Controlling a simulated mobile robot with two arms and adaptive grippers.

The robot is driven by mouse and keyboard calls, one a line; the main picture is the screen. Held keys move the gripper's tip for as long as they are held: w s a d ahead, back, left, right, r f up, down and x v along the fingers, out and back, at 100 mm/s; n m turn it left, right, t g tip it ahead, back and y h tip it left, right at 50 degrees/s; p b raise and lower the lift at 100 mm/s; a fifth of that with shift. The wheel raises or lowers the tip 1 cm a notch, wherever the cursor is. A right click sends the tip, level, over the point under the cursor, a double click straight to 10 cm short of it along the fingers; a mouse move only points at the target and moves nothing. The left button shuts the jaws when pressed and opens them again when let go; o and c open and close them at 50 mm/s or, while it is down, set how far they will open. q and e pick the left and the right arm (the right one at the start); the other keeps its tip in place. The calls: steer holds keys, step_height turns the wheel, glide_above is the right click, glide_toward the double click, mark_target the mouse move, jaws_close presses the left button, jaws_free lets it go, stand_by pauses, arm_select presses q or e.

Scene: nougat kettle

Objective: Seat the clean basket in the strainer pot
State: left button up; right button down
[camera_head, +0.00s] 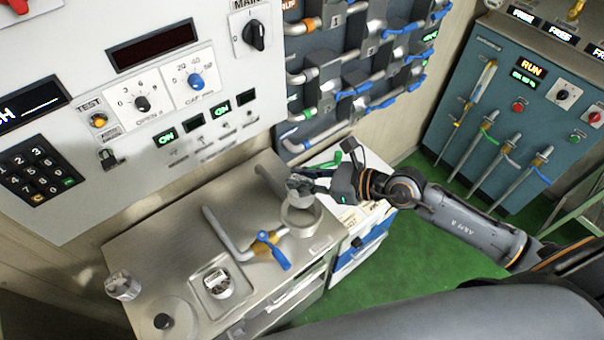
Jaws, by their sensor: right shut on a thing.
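My right gripper (314,184) reaches in from the right over the steel bench. It is shut on a small grey cylindrical piece, seemingly the basket (299,183); the fingers partly hide it. Just below it stands a round steel pot (301,220), seemingly the strainer pot, at the bench's right end beside a pipe with a blue-handled valve (272,250). The held piece overlaps the pot's far rim in the picture; I cannot tell whether they touch. My left gripper is not in view.
A shallow tray (207,272) on the bench holds a small round metal part (218,285). A control panel rises behind. Green floor lies open to the right.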

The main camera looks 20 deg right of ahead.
steer(key=shift+f+b, duration=1.3)
steer(key=shift+f, duration=0.2)
step_height(320, 180, down, 2)
steer(key=shift+f+b, duration=0.2)
steer(key=shift+b, duration=0.95)
step_height(320, 180, down, 4)
steer(key=b, duration=0.2)
steer(key=shift+r+b, duration=0.25)
steer(key=shift+b, duration=0.15)
steer(key=shift+f, duration=0.25)
steer(key=shift+f+b, duration=0.85)
steer(key=shift+f, duration=0.5)
stand_by(1.3)
